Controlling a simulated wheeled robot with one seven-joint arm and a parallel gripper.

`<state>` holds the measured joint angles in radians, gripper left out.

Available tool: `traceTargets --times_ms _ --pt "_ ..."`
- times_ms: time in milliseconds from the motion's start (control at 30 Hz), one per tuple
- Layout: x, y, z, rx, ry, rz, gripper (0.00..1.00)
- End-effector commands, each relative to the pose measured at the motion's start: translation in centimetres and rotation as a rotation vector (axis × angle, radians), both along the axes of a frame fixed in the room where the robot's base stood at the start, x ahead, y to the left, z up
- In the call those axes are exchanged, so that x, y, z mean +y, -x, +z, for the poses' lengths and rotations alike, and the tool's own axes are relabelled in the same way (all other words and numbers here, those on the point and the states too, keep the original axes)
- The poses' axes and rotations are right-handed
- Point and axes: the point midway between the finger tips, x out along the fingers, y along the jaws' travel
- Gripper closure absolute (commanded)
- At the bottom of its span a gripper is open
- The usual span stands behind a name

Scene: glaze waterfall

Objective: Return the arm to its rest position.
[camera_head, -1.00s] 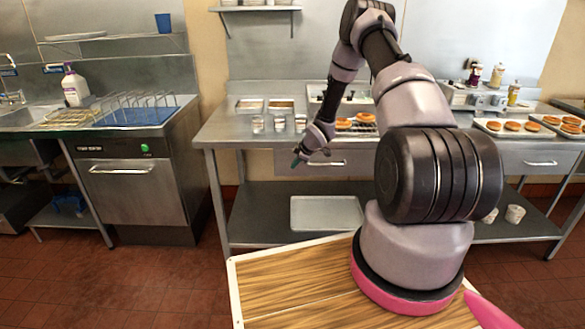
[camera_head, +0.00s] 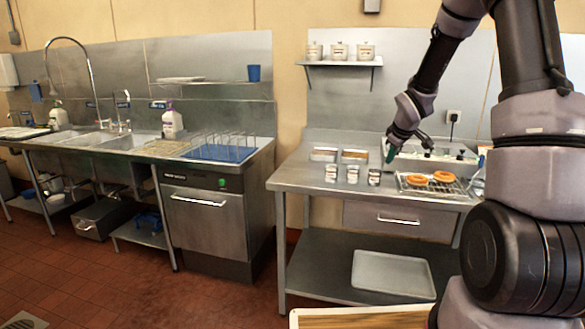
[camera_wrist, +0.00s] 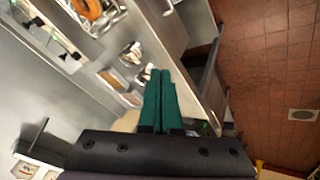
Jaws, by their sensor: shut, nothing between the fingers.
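My gripper (camera_head: 391,153) hangs at the end of my arm, in front of the steel work table (camera_head: 296,181) in the head view. In the wrist view my gripper (camera_wrist: 159,72) shows its two green fingers pressed together with nothing between them. The arm is bent, reaching up from its base at the right and then down to the gripper. The gripper appears near the table's cups and donut rack; its exact height above the table is hard to tell.
Small cups (camera_head: 352,174) and a wire rack (camera_head: 456,188) with donuts (camera_head: 444,177) are on the table. A tray (camera_head: 393,274) lies on its lower shelf. A dishwasher (camera_head: 205,218) and sinks stand at the left. Red floor in front is open.

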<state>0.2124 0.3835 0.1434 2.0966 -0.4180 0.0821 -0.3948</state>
Motion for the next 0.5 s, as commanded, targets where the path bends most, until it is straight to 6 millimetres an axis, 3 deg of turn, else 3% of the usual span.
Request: traceTargets --times_ms 33,200,500 --pt "0.2 1.4 2.9 -0.012 -0.014 -0.052 1.00" --pt "0.9 7.0 9.7 -0.021 -0.103 -0.244 1.00" --pt "3.5 18.9 17.9 -0.028 -0.348 -0.538 1.00"
